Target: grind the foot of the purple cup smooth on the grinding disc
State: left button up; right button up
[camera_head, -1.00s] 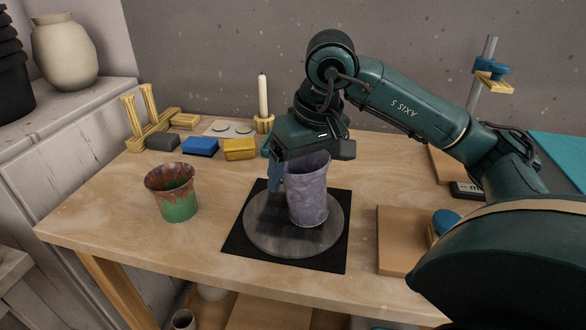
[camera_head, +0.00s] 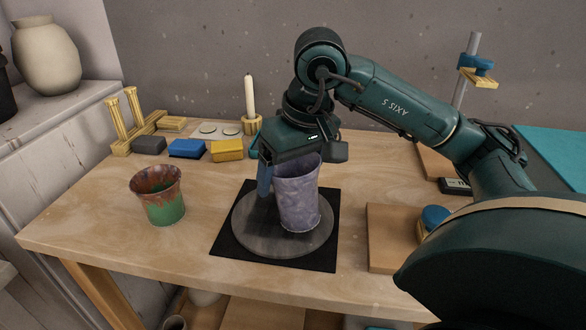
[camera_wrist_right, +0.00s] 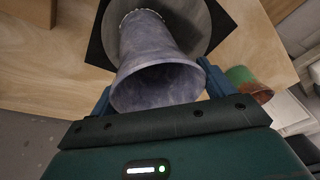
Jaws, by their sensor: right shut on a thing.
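The purple cup (camera_head: 299,198) is upright, its foot down on the grey grinding disc (camera_head: 250,232), right of the disc's middle. It seems to touch the disc, but the contact under the foot is hidden. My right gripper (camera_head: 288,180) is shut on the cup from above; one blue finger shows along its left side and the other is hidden. In the right wrist view the cup (camera_wrist_right: 165,65) is held between both fingers, its open mouth towards the camera and the disc (camera_wrist_right: 205,25) beyond it. My left gripper is not in view.
The disc sits on a black square mat (camera_head: 228,249). A red-green cup (camera_head: 160,197) stands to the left. Behind are grey, blue (camera_head: 187,148) and yellow (camera_head: 227,150) blocks and a candle (camera_head: 250,97). A wooden board (camera_head: 390,240) lies right. The table's front left is clear.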

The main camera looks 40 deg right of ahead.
jog(key=shift+w+a+p, duration=0.3)
jog(key=shift+w+a, duration=0.2)
jog(key=shift+w+a+b, duration=0.2)
jog(key=shift+w+a, duration=0.15)
jog(key=shift+w, duration=0.3)
jog(key=shift+w+a+b, duration=0.15)
jog(key=shift+w+a, duration=0.15)
jog(key=shift+w, duration=0.3)
dwell(0.3)
jog(key=shift+s, duration=0.1)
